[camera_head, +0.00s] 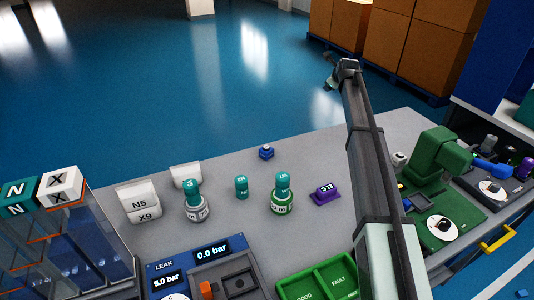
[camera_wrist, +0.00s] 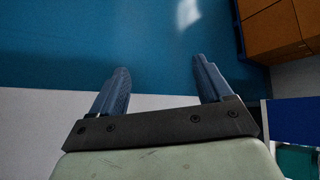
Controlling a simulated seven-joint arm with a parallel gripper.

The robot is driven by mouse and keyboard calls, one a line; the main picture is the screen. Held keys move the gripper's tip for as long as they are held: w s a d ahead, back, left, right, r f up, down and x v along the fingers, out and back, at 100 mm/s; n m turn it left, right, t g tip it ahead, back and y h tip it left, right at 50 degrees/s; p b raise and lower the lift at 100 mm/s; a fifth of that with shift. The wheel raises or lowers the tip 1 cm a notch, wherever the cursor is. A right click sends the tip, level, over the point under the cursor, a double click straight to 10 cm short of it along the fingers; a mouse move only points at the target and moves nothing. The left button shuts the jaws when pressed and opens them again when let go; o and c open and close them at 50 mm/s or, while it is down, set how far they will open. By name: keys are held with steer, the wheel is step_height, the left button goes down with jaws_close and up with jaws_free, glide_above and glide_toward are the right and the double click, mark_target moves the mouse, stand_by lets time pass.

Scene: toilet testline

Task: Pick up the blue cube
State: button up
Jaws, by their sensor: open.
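The small blue cube (camera_head: 266,152) sits on the grey table (camera_head: 225,165) near its far edge, left of my arm in the head view. My gripper (camera_head: 330,82) is at the far end of my raised arm, up and to the right of the cube and apart from it. In the wrist view my gripper (camera_wrist: 160,80) shows two blue-grey fingers spread wide with nothing between them. The cube is not seen in the wrist view.
Teal cylinders (camera_head: 241,187) and a purple block (camera_head: 325,194) stand nearer than the cube. White blocks (camera_head: 139,202) are at left, a green machine (camera_head: 436,158) at right. Green bins (camera_head: 318,282) are in front. The table around the cube is clear.

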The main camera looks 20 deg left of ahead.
steer(key=s+a+f+g, duration=0.45)
steer(key=s+a, duration=0.35)
steer(key=s, duration=0.4)
steer(key=g, duration=0.4)
glide_toward(267, 147)
steer(key=x, duration=1.1)
steer(key=shift+s+f, duration=0.1)
steer(key=shift+f, duration=0.2)
steer(key=shift+c, duration=0.4)
steer(key=c, duration=1)
steer(key=shift+r+y, duration=0.15)
steer(key=shift+y, duration=0.15)
